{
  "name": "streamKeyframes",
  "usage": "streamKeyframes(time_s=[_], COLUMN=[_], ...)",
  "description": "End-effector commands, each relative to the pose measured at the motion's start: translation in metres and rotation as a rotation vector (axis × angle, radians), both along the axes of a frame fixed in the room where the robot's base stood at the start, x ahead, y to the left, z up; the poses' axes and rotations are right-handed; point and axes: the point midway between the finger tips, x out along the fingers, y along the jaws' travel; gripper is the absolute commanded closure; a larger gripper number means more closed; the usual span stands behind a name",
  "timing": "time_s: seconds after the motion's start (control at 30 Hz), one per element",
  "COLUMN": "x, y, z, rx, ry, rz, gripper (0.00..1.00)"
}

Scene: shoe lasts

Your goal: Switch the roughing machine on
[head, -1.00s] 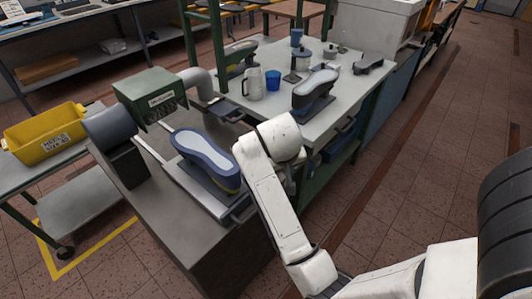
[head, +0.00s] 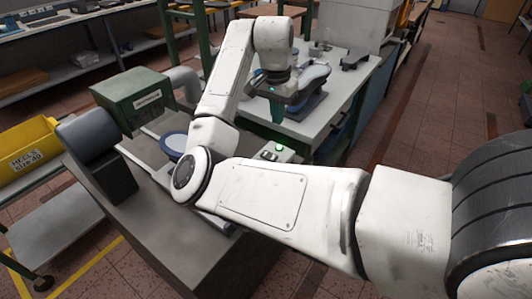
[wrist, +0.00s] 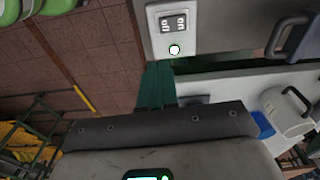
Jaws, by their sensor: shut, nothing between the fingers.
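The roughing machine has a green hood (head: 135,92), a dark grey drum (head: 92,135) and a grey body. A small pale switch box (head: 284,153), with a dark part and a green spot, shows beyond my forearm. In the wrist view its rocker switch (wrist: 173,22) reads on and off upside down, with a bright round spot (wrist: 174,49) beside it. My gripper (head: 277,108) points down above and just behind the box in the head view. Its green fingers (wrist: 157,68) are shut and empty, close to the box's edge. I cannot tell whether they touch.
A blue shoe last (head: 174,145) lies on the machine, partly hidden by my arm. The workbench (head: 345,93) behind holds another last (head: 308,85). A yellow bin (head: 30,155) stands at left. The tiled floor (head: 430,125) at right is clear.

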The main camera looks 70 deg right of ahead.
Motion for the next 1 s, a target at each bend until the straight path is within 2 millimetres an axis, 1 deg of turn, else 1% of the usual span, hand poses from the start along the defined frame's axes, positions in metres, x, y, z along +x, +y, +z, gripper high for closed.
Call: streamKeyframes(time_s=[0.1, 0.27, 0.67, 0.77, 0.87, 1.0], x=[0.005, 0.006, 0.006, 0.006, 0.005, 0.006], y=[0.001, 0.002, 0.002, 0.002, 0.002, 0.003], z=[0.004, 0.008, 0.006, -0.001, -0.015, -0.040], rx=[0.044, 0.070, 0.072, 0.072, 0.072, 0.074], ry=[-0.019, -0.026, -0.025, -0.025, -0.022, -0.023], rz=[-0.030, -0.047, -0.048, -0.047, -0.047, -0.047], gripper=[1.00, 1.00, 1.00, 1.00, 1.00, 1.00])
